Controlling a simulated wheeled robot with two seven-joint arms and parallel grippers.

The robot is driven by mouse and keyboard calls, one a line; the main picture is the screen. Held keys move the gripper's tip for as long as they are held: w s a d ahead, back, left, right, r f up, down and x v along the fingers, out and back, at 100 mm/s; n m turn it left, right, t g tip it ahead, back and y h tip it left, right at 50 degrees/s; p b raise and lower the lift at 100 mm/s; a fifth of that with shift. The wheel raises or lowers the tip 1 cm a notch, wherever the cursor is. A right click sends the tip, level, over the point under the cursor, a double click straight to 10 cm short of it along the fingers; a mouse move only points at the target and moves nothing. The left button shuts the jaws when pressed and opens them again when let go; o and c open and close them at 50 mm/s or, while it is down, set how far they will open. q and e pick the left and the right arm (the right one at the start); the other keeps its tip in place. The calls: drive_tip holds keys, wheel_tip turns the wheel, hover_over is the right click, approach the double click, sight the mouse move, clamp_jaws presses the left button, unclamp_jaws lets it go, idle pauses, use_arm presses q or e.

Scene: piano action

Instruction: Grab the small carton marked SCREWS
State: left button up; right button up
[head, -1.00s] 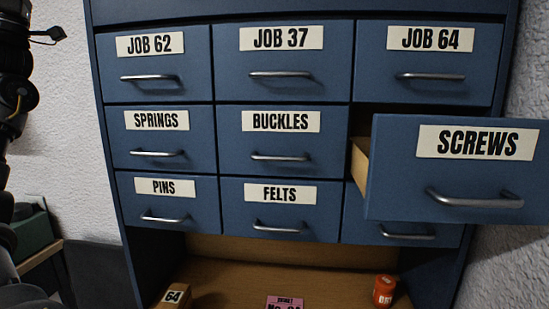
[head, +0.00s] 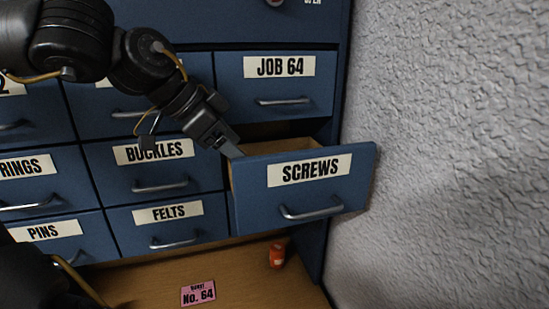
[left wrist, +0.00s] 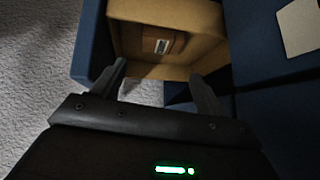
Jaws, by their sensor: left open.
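The drawer labelled SCREWS (head: 262,192) is pulled out of the blue cabinet in the head view. Its inside shows in the left wrist view, where a small brown carton (left wrist: 150,43) with a pale label lies within the wooden walls; the label is too small to read. The carton is hidden in the head view. My left gripper (head: 232,150) is at the drawer's left rear rim. In the left wrist view the left gripper (left wrist: 158,74) is open and empty, its fingers apart in front of the carton. My right gripper is not in view.
Closed drawers surround the open one, including JOB 64 (head: 235,92) above and FELTS (head: 126,222) to the left. A pink ticket (head: 198,293) and an orange container (head: 277,255) rest on the wooden shelf below. A textured wall (head: 450,150) stands close on the right.

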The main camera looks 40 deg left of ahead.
use_arm(q)
drive_tip(key=shift+f, duration=0.2)
drive_tip(key=p+x, duration=0.1)
drive_tip(key=x, duration=0.4)
drive_tip(key=shift+w, duration=0.15)
drive_tip(key=shift+w+d+f, duration=0.1)
drive_tip(key=shift+w+f, duration=0.05)
drive_tip(key=shift+f, duration=0.05)
drive_tip(key=shift+f+p, duration=0.1)
drive_tip(key=shift+p, duration=0.45)
drive_tip(key=p+x, duration=0.2)
drive_tip(key=x, duration=0.2)
drive_tip(key=shift+f, duration=0.2)
drive_tip(key=shift+w+f, duration=0.1)
drive_tip(key=shift+f, duration=0.2)
